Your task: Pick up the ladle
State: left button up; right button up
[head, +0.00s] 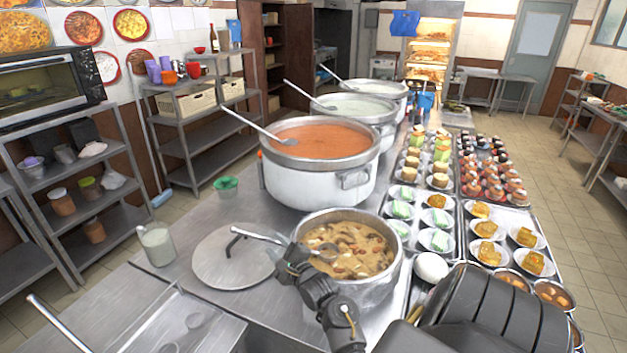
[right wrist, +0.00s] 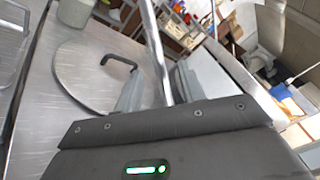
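The ladle (head: 262,237) rests in the near steel pot (head: 350,222) of brown stew with its steel handle over the left rim. My right gripper (head: 300,272), dark and jointed, is at the pot's front-left side, close to the handle. In the right wrist view the ladle handle (right wrist: 154,45) runs up from between the two grey fingers (right wrist: 160,95). I cannot tell whether the fingers press on it. My left gripper is not in view.
A round lid (head: 225,268) lies left of the near pot. A large pot of orange congee (head: 318,185) stands behind it, with more pots and ladles beyond. A white bowl (head: 431,267) and trays of plated food are on the right. A glass jar (head: 158,244) stands left.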

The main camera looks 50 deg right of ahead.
aim_at(272, 242)
jog(key=shift+w+r, duration=0.1)
jog(key=p+x, duration=0.2)
jog(key=x, duration=0.2)
jog(key=shift+w+d, duration=0.1)
jog(key=shift+w, duration=0.4)
jog(key=shift+s, duration=0.1)
jog(key=shift+c, duration=0.3)
grip_shut()
dwell(0.7)
